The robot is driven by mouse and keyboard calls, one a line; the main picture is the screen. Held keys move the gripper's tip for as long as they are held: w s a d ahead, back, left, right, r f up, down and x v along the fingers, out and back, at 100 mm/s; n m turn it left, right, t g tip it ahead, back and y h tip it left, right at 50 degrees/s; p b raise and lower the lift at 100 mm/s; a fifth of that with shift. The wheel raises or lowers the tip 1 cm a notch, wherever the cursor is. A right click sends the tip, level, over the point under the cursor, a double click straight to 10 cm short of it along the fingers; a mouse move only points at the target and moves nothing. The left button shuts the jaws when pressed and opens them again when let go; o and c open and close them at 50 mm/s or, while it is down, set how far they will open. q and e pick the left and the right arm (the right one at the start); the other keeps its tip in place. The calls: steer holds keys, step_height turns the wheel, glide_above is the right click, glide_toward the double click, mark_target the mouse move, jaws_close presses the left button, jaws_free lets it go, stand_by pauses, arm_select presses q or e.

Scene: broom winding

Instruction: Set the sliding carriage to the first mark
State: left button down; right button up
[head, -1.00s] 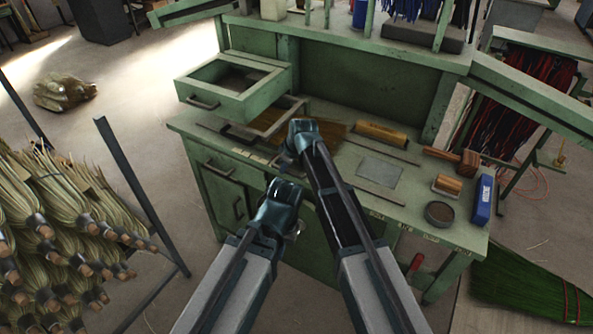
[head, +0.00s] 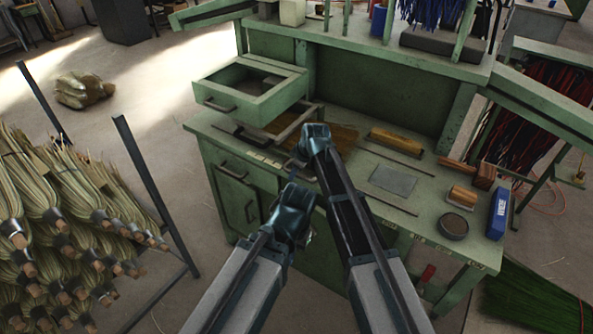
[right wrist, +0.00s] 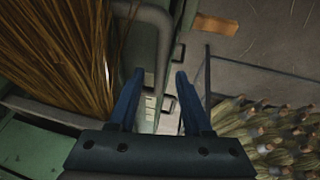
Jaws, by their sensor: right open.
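A green, open-sided frame (head: 293,124), which may be the sliding carriage, sits at the left of the workbench top beside brown bristles (head: 340,137). Small pale labels (head: 262,158), possibly the marks, line the bench's front edge; they also show in the right wrist view (right wrist: 150,103).
An open green drawer box (head: 250,90) stands above the bench's left end. A wooden roller (head: 397,141), grey plate (head: 393,180), round tin (head: 454,226) and blue box (head: 498,214) lie to the right. A rack of brooms (head: 60,215) stands at left.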

steer(key=shift+r, duration=0.1)
steer(key=p+v, duration=1.2)
steer(key=v, duration=0.1)
steer(key=shift+r, duration=0.25)
steer(key=shift+s+d, duration=0.1)
steer(key=s+d+f+m+g+h, duration=0.25)
steer(key=s+d+m, duration=1.05)
steer(key=s+d, duration=0.75)
steer(key=s+a+f+n+g+h+b, duration=0.1)
steer(key=s+a+n, duration=0.3)
steer(key=a, duration=0.7)
steer(key=shift+s+a+f+g+h+b, duration=0.2)
steer(key=shift+s+f+g+h+b, duration=0.15)
steer(key=shift+s+f+b, duration=0.45)
